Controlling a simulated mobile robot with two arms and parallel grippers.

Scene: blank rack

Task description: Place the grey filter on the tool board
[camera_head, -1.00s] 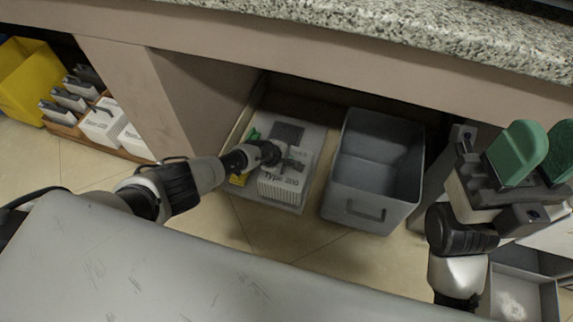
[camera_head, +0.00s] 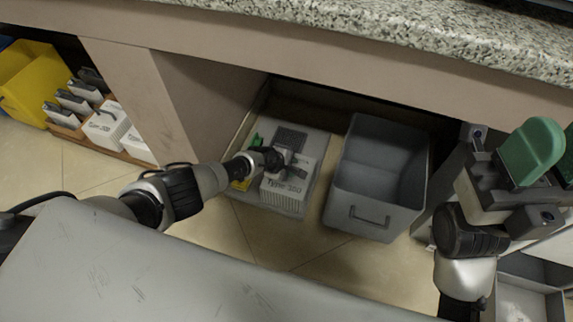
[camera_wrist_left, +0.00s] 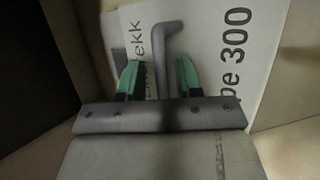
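A pale grey-white box labelled "Type 300" (camera_head: 284,194), which seems to be the filter, sits on a light grey board (camera_head: 318,148) on the floor under the counter. The board has a dark square patch. My left gripper (camera_head: 272,158) is low over the box. In the left wrist view, its green fingertips (camera_wrist_left: 159,80) stand apart, one on each side of a grey bent handle (camera_wrist_left: 166,45) in front of the box's lettered face (camera_wrist_left: 215,50). I cannot tell whether they touch it. My right gripper (camera_head: 552,150) is raised at the right, its green fingers apart and empty.
A grey open bin (camera_head: 366,212) stands right of the board. A cabinet wall (camera_head: 195,95) and the counter's front edge (camera_head: 330,60) border the space. Left are white boxes (camera_head: 105,125) in a wooden tray and a yellow bin (camera_head: 25,80). Floor in front is clear.

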